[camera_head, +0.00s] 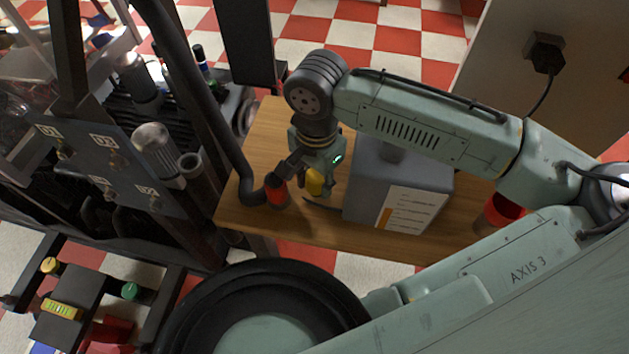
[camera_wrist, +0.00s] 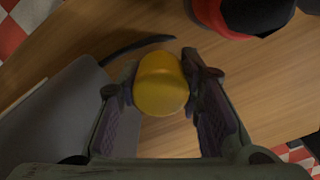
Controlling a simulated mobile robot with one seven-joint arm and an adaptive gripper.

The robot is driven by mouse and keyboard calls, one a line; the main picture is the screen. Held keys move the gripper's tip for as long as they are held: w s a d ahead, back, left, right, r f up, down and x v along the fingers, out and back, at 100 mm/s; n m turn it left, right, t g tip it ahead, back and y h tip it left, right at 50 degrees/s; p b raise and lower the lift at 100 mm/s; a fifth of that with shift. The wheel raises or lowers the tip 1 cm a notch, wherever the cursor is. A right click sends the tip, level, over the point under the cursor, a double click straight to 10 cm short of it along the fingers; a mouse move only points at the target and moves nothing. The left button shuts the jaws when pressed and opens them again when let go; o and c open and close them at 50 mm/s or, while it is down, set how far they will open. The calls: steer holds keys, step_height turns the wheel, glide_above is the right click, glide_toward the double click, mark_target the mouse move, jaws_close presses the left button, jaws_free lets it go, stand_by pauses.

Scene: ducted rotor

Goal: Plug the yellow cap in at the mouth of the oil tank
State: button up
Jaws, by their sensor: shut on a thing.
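The yellow cap (camera_head: 315,182) is between the fingers of my gripper (camera_head: 328,185), which is shut on it. In the wrist view the cap (camera_wrist: 161,84) shows as a rounded yellow body between the two dark fingertips (camera_wrist: 160,88). The cap is above the wooden table; the exact height is hard to tell. A grey box-shaped tank (camera_head: 368,185) with a white and orange label stands just right of my gripper. It also shows at the left of the wrist view (camera_wrist: 50,125). Its mouth cannot be made out clearly; my arm covers part of its top.
A black hose with a red end (camera_head: 277,191) is close left of my gripper; it also shows in the wrist view (camera_wrist: 212,14). A dark curved strip (camera_wrist: 137,46) lies by the tank. A red container (camera_head: 502,211) is at the right. Dark machinery (camera_head: 150,170) stands left.

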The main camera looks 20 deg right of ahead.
mark_target(316, 175)
steer(key=shift+r+p, duration=1.85)
steer(key=shift+r, duration=0.4)
